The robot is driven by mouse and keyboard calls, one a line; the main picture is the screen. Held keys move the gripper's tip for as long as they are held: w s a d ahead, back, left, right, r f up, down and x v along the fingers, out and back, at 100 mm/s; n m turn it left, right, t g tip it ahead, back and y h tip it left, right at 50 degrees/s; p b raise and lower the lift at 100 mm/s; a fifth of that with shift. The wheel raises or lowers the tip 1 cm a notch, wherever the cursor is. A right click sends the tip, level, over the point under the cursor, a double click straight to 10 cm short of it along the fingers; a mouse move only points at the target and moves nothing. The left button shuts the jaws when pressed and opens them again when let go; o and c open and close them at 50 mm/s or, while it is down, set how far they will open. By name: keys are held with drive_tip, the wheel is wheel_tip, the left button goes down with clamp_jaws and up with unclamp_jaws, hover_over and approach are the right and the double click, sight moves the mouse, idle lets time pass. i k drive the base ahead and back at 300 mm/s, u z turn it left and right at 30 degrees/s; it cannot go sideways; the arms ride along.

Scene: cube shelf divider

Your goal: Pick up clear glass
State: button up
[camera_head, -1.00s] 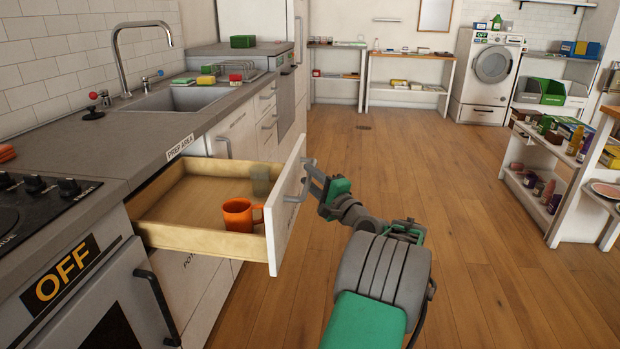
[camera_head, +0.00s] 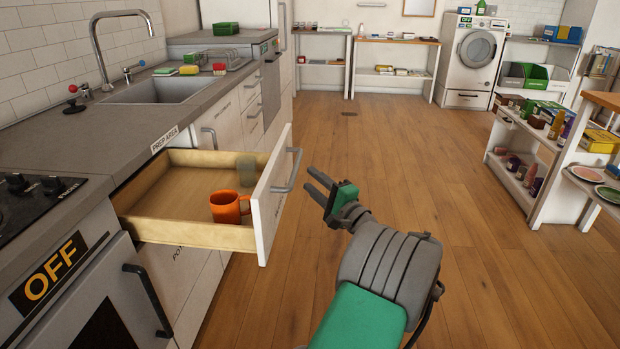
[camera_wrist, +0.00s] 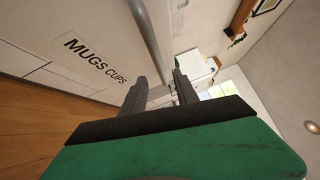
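The clear glass (camera_head: 246,168) stands in the open drawer (camera_head: 165,232), near its far right corner beside the drawer front. It looks greyish and see-through. An orange mug (camera_head: 226,207) stands in front of it in the same drawer. My gripper (camera_head: 314,178) is outside the drawer, to the right of the drawer handle (camera_head: 290,170). Its two fingers are apart with nothing between them. In the wrist view my gripper (camera_wrist: 158,84) also shows its fingers apart, close to the drawer front labelled "MUGS CUPS" (camera_wrist: 95,60). The glass does not show in the wrist view.
The counter (camera_head: 60,145) with a sink (camera_head: 165,90) runs along the left above the drawer. A stove marked OFF (camera_head: 60,275) is at near left. A stocked shelf (camera_head: 530,165) stands at right. The wooden floor (camera_head: 400,140) between is clear.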

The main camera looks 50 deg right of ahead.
sight(247, 172)
drive_tip(key=k, duration=1)
